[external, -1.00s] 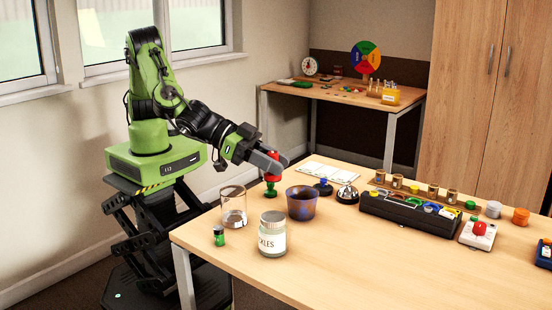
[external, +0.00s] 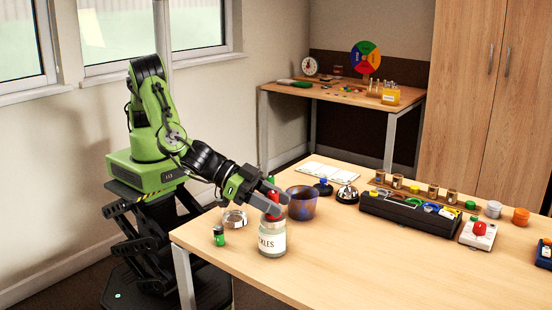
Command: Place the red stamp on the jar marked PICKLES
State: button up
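The jar marked PICKLES (external: 272,242) stands upright near the table's front left; only "KLES" of its label shows. My gripper (external: 271,195) is shut on the red stamp (external: 273,209), held upright with red showing above and below the fingers. The stamp's lower end overlaps the jar's lid in the picture and its green base is hidden. I cannot tell whether it touches the lid or is just above or behind it.
A clear glass (external: 234,220) and a small green-and-white container (external: 219,236) stand left of the jar. A blue-brown cup (external: 303,205) is close behind right. A blue-topped stamp (external: 323,187), a bell (external: 347,194) and a black organizer (external: 410,212) stand farther right. The front right tabletop is clear.

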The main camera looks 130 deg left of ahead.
jog(key=shift+o, duration=0.3)
jog(key=shift+r, duration=0.2)
jog(key=shift+s+d+r+p, duration=0.15)
jog(key=shift+s+r+p, duration=0.05)
jog(key=shift+s+p, duration=0.1)
jog(key=v, duration=1.1)
jog(key=s+a+r+n+g, duration=0.2)
jog(key=s+a+r+g, duration=0.3)
jog(key=s+a+r, duration=0.5)
jog(key=s+a+r+m+g+h, duration=0.2)
jog(key=s+m+h, duration=0.2)
jog(key=s, duration=1.9)
jog(key=shift+m, duration=0.8)
jog(key=shift+r, duration=0.15)
